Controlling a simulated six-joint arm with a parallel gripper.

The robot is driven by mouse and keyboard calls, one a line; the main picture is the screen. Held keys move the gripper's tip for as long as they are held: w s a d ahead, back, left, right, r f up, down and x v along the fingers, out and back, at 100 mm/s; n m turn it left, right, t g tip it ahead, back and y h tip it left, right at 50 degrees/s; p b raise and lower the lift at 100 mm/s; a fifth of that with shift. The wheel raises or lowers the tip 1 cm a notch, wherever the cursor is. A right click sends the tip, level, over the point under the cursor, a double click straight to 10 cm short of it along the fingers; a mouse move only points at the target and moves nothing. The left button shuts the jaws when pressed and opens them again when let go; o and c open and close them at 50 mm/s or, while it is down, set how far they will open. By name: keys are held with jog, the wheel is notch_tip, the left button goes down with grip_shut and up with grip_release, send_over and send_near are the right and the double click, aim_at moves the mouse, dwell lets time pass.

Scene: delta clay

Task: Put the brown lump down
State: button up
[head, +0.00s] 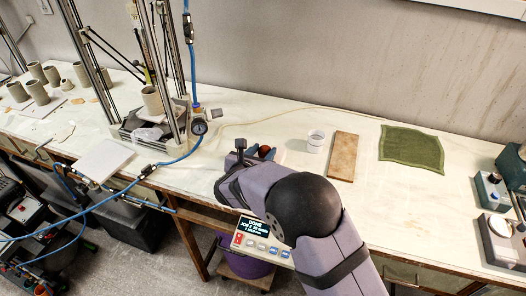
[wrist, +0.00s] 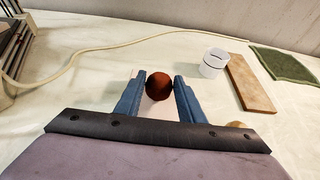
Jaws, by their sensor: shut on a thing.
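The brown lump (wrist: 159,87) is a reddish-brown ball between the two blue fingers of my gripper (wrist: 161,86) in the wrist view. My gripper is shut on it, with one finger against each side. In the head view the lump (head: 264,150) shows only in part at the end of my gripper (head: 262,153), as my arm hides much of it. The gripper is over the front part of the white-covered table (head: 280,115). I cannot tell whether the lump touches the table.
To the right are a white cup (head: 315,141), a wooden board (head: 343,157) and a green cloth (head: 411,148). A metal frame machine (head: 150,125) with a blue hose stands at the left. A pale hose (head: 265,115) runs across behind. Control boxes (head: 491,190) stand at the far right.

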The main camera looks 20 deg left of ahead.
jog(key=shift+f, duration=0.2)
jog(key=o, duration=1.1)
jog(key=shift+r, duration=0.2)
jog(key=shift+r, duration=0.1)
jog(key=b+v, duration=0.2)
jog(key=v, duration=1)
